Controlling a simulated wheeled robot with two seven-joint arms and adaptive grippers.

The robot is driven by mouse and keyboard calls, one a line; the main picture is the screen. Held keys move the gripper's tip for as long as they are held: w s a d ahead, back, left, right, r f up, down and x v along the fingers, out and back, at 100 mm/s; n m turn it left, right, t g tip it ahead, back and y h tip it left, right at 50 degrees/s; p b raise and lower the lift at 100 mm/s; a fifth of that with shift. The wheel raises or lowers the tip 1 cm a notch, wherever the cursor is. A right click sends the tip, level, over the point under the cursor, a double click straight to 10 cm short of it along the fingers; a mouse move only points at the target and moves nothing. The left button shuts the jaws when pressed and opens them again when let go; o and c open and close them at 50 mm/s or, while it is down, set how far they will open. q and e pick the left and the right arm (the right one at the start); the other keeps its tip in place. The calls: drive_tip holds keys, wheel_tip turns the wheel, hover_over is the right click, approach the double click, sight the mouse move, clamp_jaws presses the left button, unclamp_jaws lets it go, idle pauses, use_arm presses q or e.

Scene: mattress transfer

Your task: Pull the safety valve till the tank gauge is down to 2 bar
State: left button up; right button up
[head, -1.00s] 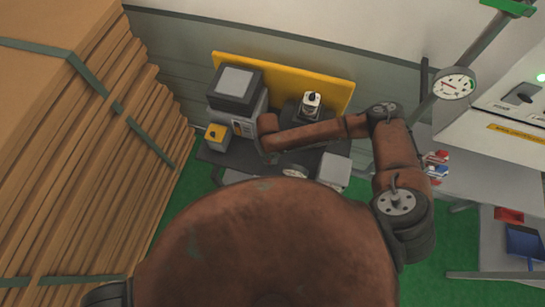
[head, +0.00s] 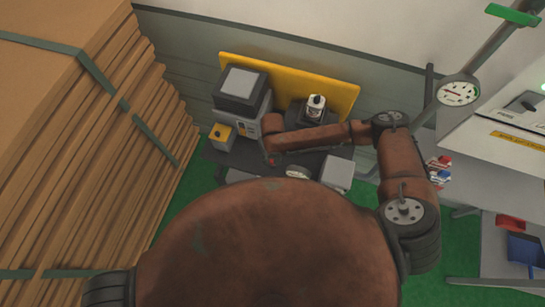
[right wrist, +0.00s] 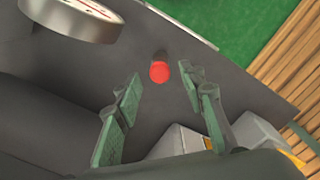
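The safety valve's small red knob (right wrist: 160,72) stands on the dark grey tank surface (right wrist: 185,52) in the right wrist view. A tiny red spot (head: 271,161) shows at the end of my right arm in the head view. My right gripper (right wrist: 164,82) is open, its green-grey fingers on either side of the line to the knob. The knob appears just beyond the fingertips, not gripped. A round white gauge (head: 297,172) sits beside it in the head view. It is partly cut off in the right wrist view (right wrist: 82,12), its reading illegible. My left gripper is out of view.
A grey machine (head: 242,92) and a yellow panel (head: 345,95) stand behind the tank. Stacked cardboard (head: 90,150) fills the left. Another gauge (head: 458,93) on a pipe and a control cabinet (head: 515,125) are at right. Green floor shows between.

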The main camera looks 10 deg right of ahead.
sight(272, 160)
wheel_tip(272, 160, up, 12)
idle(0.4)
idle(0.5)
